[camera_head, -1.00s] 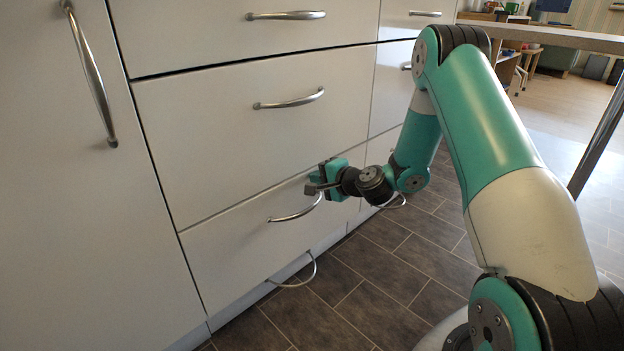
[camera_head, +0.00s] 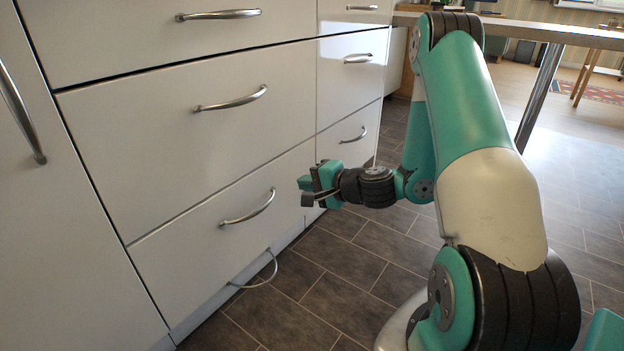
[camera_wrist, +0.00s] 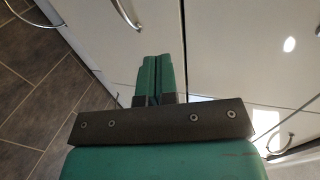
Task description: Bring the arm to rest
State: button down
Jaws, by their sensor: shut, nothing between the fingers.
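My gripper (camera_head: 304,190) is at the end of my outstretched arm, low in front of the white cabinet's drawers in the head view. In the wrist view its two green fingers (camera_wrist: 160,78) lie side by side, closed together with nothing between them. Beyond them are the white drawer fronts. The nearest drawer handle, the bottom drawer's handle (camera_head: 248,208), is to the left of the gripper, apart from it. All drawers in view look shut.
A middle drawer handle (camera_head: 232,98) and a narrow column of drawers with a handle (camera_head: 353,134) are close by. A low curved handle (camera_head: 256,272) sits near the floor. The tiled floor (camera_head: 330,270) is clear. A table (camera_head: 530,30) stands at the back right.

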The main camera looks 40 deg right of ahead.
jog(key=s+a+r+n+g+y+p, duration=0.35)
jog(key=a+r+n, duration=0.3)
jog(key=a, duration=0.25)
jog(key=s+a+r+n+g+y+p, duration=0.2)
jog(key=a+r+n+g+y, duration=0.15)
jog(key=a+r+n, duration=0.5)
jog(key=s+a+r+n+g+h+p, duration=0.35)
jog(key=s+r, duration=0.25)
jog(key=s, duration=0.4)
jog(key=s+a+r+n+g+h+p, duration=0.35)
jog(key=s+r, duration=0.25)
jog(key=s, duration=0.3)
notch_tip(320, 180, up, 38)
jog(key=p, duration=3.8)
jog(key=shift+s+d, duration=0.15)
jog(key=shift+s, duration=0.1)
